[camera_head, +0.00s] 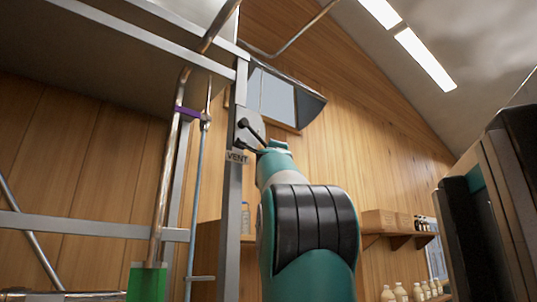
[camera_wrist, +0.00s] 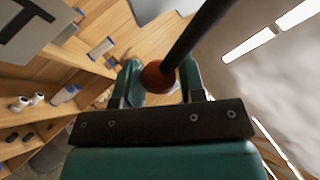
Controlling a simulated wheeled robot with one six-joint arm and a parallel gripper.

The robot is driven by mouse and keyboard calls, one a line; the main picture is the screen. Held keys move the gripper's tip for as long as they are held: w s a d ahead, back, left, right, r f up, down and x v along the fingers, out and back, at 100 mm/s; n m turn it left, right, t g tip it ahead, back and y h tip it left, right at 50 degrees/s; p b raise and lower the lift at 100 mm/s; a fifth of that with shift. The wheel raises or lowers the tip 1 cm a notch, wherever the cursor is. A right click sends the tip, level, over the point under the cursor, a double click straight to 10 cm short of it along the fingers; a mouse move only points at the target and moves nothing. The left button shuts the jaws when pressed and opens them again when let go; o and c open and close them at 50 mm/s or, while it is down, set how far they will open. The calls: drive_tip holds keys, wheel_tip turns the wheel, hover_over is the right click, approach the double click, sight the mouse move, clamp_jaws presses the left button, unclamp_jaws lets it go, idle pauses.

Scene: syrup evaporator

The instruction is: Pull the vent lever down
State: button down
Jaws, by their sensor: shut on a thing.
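The vent lever (camera_head: 254,131) is a dark rod on a grey plate on the metal post, above the label "VENT" (camera_head: 237,157). It slants down to the right toward my gripper (camera_head: 268,147). In the wrist view the lever's black rod (camera_wrist: 203,37) comes in from the top and ends in an orange-red knob (camera_wrist: 157,78). The knob sits between the teal fingers of my gripper (camera_wrist: 163,80), which is shut on it. In the head view the knob is hidden by my gripper.
The metal post (camera_head: 232,215) stands just left of my arm. A wall shelf (camera_head: 398,236) with boxes and bottles is at the right. A window (camera_head: 272,97) is behind the post.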

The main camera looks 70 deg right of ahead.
drive_tip(key=c, duration=0.7)
unclamp_jaws()
drive_tip(key=b+v, duration=1.3)
drive_tip(key=v, duration=0.4)
drive_tip(key=shift+a+f+b, duration=0.1)
drive_tip(key=shift+a+b, duration=0.05)
drive_tip(key=shift+b, duration=0.2)
